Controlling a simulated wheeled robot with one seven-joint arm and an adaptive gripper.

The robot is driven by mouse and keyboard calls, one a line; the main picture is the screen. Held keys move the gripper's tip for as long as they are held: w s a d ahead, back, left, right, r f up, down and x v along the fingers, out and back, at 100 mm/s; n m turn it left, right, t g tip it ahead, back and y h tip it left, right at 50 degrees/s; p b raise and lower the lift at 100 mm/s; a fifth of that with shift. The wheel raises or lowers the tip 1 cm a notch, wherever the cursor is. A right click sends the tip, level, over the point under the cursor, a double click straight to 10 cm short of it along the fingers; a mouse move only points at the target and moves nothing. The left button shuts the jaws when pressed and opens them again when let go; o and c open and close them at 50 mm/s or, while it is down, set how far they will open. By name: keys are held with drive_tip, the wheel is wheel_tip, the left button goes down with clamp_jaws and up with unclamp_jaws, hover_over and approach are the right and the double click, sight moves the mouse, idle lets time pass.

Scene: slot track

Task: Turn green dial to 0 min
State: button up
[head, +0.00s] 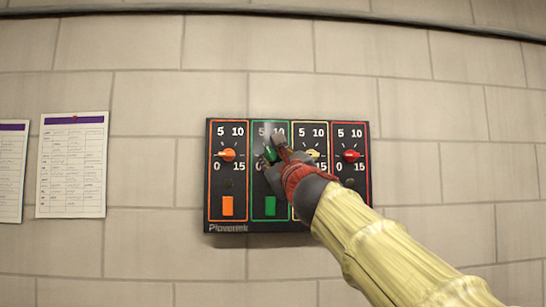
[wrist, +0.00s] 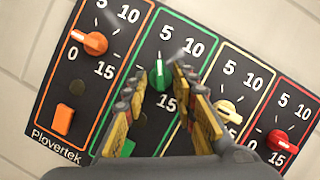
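The green dial (wrist: 160,75) is the second from the left on a black timer panel (head: 240,226). In the wrist view its white mark points up towards the 5. Its 15 shows below right; its 0 is hidden behind my left finger. My gripper (wrist: 160,79) is open, with one finger on each side of the green dial and narrow gaps at both sides. In the head view my gripper (head: 271,152) covers most of this column, and a bit of green dial shows between the fingers.
The orange dial (wrist: 95,43) is left of my fingers; the yellow dial (wrist: 229,109) and red dial (wrist: 280,140) are to the right. An orange button (head: 227,205) and a green button (head: 270,205) sit below. Paper sheets (head: 72,165) hang left on the block wall.

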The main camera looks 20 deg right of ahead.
drive_tip(key=shift+c, duration=0.6)
clamp_jaws()
drive_tip(key=shift+r+n+p, duration=0.1)
drive_tip(key=shift+n+p, duration=0.3)
drive_tip(key=shift+p, duration=0.05)
drive_tip(key=n+y+p, duration=0.1)
drive_tip(key=n, duration=0.1)
drive_tip(key=n+g+p, duration=0.1)
drive_tip(key=p, duration=0.1)
drive_tip(key=n+y+p, duration=0.1)
drive_tip(key=n+p, duration=0.1)
drive_tip(key=shift+d+r+n+y, duration=0.2)
drive_tip(key=shift+r+n+y, duration=0.1)
drive_tip(key=n+g+y+p, duration=0.1)
drive_tip(key=n+g+p, duration=0.1)
drive_tip(key=n+p, duration=0.2)
drive_tip(key=shift+n, duration=0.3)
drive_tip(key=shift+n+g+p, duration=0.6)
drive_tip(key=shift+n+p, duration=0.5)
drive_tip(key=shift+n, duration=0.2)
drive_tip(key=shift+f, duration=0.1)
